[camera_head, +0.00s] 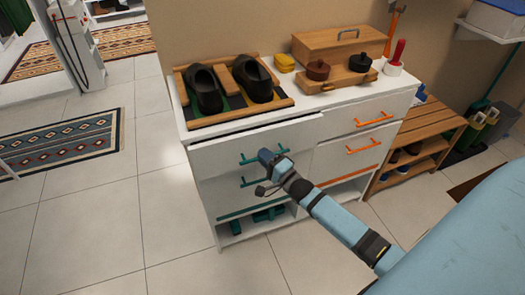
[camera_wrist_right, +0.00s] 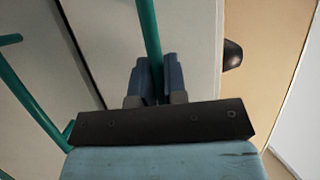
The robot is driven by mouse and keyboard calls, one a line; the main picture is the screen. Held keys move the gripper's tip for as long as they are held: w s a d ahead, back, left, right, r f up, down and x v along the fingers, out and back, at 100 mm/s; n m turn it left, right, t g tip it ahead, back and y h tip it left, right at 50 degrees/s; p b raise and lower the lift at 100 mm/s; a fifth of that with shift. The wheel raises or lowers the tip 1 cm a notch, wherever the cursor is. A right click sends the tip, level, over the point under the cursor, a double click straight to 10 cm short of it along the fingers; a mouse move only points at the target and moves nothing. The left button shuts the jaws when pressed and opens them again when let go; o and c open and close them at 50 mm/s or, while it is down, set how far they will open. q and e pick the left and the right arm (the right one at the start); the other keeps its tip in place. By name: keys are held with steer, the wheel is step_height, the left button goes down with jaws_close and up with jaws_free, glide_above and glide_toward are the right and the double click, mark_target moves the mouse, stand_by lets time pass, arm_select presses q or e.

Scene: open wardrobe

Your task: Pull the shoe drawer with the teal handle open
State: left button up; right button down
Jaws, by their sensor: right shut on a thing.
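The white shoe cabinet has a left column of drawers with teal handles. The upper left drawer (camera_head: 222,158) has a teal handle (camera_head: 248,160), which runs between the fingers in the right wrist view (camera_wrist_right: 149,30). A thin dark gap shows along the top edge of this drawer's front, so it stands slightly out. My right gripper (camera_head: 268,157) is shut on this handle; its fingers also show in the right wrist view (camera_wrist_right: 155,75). A second teal handle (camera_head: 250,182) sits on the drawer below. My left gripper is not in view.
Black shoes (camera_head: 205,90) stand on a wooden rack (camera_head: 200,122) on the cabinet top. Orange handles (camera_head: 372,118) mark the right-hand drawers. A wooden bench (camera_head: 432,115) stands right of the cabinet.

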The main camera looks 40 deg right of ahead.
arm_select(q)
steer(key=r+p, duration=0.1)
steer(key=p, duration=0.1)
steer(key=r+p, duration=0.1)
steer(key=p, duration=0.2)
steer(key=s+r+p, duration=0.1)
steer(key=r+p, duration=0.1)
steer(key=p, duration=0.1)
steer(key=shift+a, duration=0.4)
arm_select(e)
steer(key=s+a, duration=0.2)
steer(key=s, duration=0.8)
steer(key=s+a, duration=0.3)
steer(key=s, duration=0.8)
steer(key=shift+s, duration=0.3)
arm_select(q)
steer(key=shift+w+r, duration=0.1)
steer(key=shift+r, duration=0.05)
arm_select(e)
steer(key=c, duration=1.2)
jaws_free()
steer(key=shift+o, duration=0.2)
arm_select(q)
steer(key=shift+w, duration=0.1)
arm_select(e)
steer(key=v, duration=0.7)
steer(key=shift+s, duration=0.25)
